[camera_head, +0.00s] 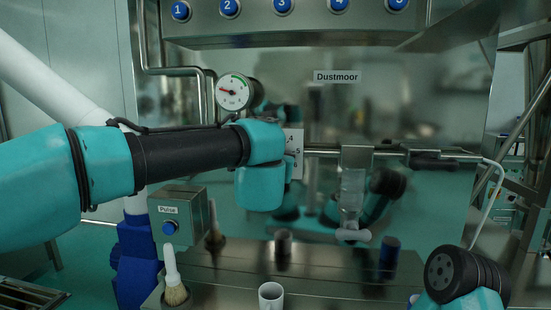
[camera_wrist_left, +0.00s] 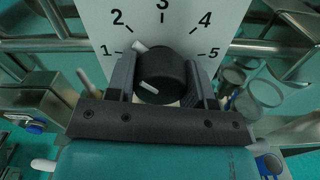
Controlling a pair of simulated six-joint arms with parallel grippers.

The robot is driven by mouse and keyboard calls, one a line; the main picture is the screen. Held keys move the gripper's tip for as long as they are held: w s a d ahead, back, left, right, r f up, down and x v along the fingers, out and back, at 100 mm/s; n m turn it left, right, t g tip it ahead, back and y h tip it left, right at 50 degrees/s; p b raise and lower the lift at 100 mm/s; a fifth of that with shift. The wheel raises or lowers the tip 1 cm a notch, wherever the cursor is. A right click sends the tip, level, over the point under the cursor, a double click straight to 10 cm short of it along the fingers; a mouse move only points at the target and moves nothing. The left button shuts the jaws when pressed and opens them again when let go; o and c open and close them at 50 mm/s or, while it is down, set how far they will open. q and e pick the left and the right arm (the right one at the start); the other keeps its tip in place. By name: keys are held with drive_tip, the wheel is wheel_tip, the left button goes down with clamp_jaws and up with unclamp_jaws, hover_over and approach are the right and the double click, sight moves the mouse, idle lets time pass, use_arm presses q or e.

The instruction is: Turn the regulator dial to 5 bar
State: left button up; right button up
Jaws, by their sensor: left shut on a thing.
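The regulator dial is a round black knob (camera_wrist_left: 160,72) on a white scale plate (camera_wrist_left: 180,22) in the left wrist view. Numbers 1 to 5 run around it. A small white pointer at its upper left points between 1 and 2. My left gripper (camera_wrist_left: 161,78) is shut on the knob, one finger on each side. In the head view the plate (camera_head: 297,142) shows only its right edge with 4, 5 and 6; my left arm hides the knob and fingers. A round pressure gauge (camera_head: 236,93) is above my left wrist. My right gripper is out of view.
A horizontal pipe (camera_head: 325,152) runs right from the plate. The Pulse button box (camera_head: 178,215) stands below my left arm. A brush (camera_head: 174,278) and a white cup (camera_head: 271,295) are at the front. Numbered blue buttons (camera_head: 283,5) line the panel above.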

use_arm(q)
drive_tip(key=m, duration=1.2)
drive_tip(key=shift+a+m, duration=0.1)
drive_tip(key=shift+m, duration=0.2)
drive_tip(key=m, duration=0.6)
drive_tip(key=shift+r, duration=0.1)
drive_tip(key=m, duration=0.6)
drive_tip(key=shift+m, duration=0.3)
drive_tip(key=o, duration=0.9)
drive_tip(key=shift+s, duration=0.1)
